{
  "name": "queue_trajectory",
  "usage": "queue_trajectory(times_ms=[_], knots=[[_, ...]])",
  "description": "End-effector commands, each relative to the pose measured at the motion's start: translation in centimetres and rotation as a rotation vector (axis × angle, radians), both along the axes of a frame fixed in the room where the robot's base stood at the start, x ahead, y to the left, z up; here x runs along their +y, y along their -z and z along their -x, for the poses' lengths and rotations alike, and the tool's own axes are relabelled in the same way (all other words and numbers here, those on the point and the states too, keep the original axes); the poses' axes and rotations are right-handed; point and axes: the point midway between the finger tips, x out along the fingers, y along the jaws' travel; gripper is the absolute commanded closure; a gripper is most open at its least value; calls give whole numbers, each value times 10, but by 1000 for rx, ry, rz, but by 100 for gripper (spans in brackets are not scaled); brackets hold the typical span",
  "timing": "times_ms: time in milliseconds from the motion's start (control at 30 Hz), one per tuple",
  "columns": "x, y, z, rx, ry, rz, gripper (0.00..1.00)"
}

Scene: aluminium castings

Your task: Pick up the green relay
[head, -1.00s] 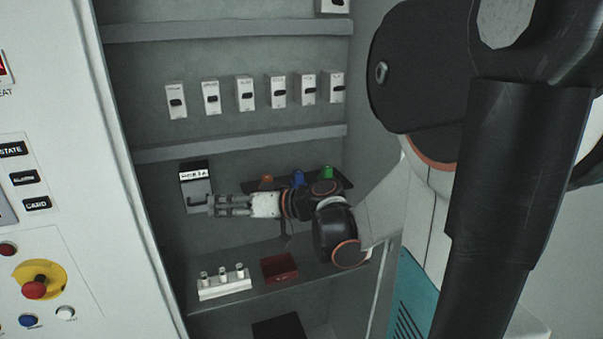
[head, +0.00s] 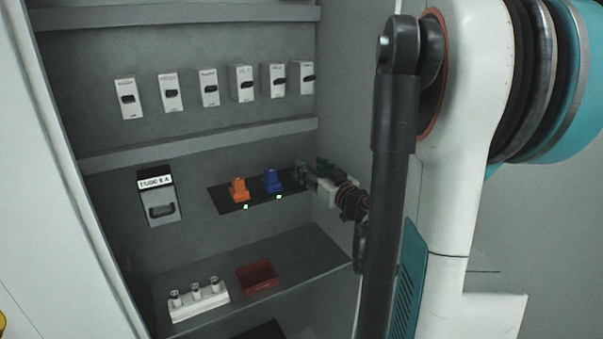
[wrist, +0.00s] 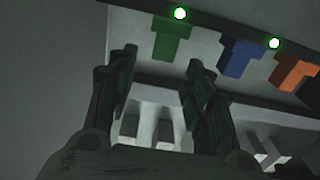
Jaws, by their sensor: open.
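The green relay (wrist: 172,38) shows in the wrist view, mounted on a dark strip, just beyond the gap between my two fingertips. My gripper (wrist: 161,58) is open, one finger on each side of that gap, with nothing between them. In the head view my gripper (head: 309,174) is at the right end of the dark relay strip (head: 229,205), beside the right cabinet wall. There it largely hides the green relay, and I cannot tell whether they touch.
The blue relay (head: 272,181) and the orange relay (head: 239,190) stand to the left on the same strip. Below are a red open box (head: 258,277) and a white fuse block (head: 199,301) on a shelf. White breakers (head: 208,87) line the rail above.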

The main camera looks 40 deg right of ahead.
Motion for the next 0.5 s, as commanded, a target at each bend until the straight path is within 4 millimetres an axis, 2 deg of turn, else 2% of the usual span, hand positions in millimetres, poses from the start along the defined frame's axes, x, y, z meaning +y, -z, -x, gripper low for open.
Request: queue_trajectory(times_ms=[267,500], knots=[[-3,1,-16,0,-2,0,53],[-9,7,-47,0,-3,-1,53]])
